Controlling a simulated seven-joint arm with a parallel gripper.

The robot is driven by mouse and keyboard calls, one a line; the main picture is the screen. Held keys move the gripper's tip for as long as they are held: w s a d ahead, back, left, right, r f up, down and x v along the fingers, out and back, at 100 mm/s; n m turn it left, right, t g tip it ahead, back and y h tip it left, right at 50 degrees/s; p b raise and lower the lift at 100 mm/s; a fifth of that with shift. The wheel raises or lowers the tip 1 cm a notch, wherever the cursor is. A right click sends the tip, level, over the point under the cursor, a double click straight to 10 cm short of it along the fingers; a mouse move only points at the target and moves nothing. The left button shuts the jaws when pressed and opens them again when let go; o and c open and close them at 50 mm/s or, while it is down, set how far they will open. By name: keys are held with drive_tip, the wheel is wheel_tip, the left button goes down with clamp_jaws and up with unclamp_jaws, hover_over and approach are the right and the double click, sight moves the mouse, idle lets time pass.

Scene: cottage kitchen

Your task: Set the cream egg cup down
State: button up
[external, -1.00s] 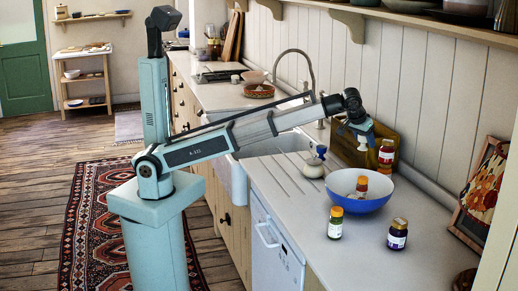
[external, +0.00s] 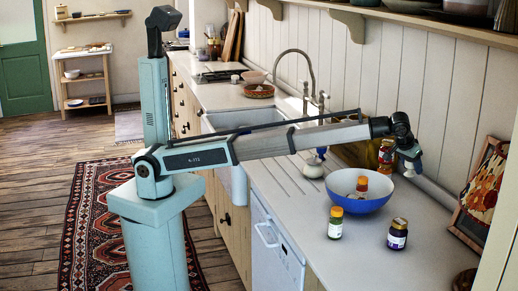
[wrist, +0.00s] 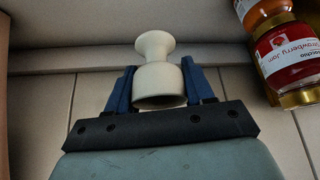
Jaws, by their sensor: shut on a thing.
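The cream egg cup (wrist: 160,80) is between the blue fingers of my gripper (wrist: 158,66) in the wrist view. The fingers are shut on it from both sides, with its narrow waist and flared end pointing up in that picture. In the external view my gripper (external: 411,160) is at the right end of the arm, above the back of the counter, right of the jars. The egg cup (external: 409,173) shows there as a small pale shape below the fingers. It seems held above the counter; the exact gap cannot be told.
Jam jars (external: 386,153) stand by a wooden board (external: 354,155) near the wall, close left of my gripper. A blue bowl (external: 360,206) holds a jar. A picture frame (external: 474,205) leans at right.

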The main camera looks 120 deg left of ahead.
wheel_tip(320, 180, down, 10)
drive_tip(key=shift+f, duration=0.25)
idle(0.4)
drive_tip(key=shift+f, duration=0.15)
drive_tip(key=o, duration=1.1)
drive_tip(key=shift+c, duration=0.2)
drive_tip(key=v, duration=1.2)
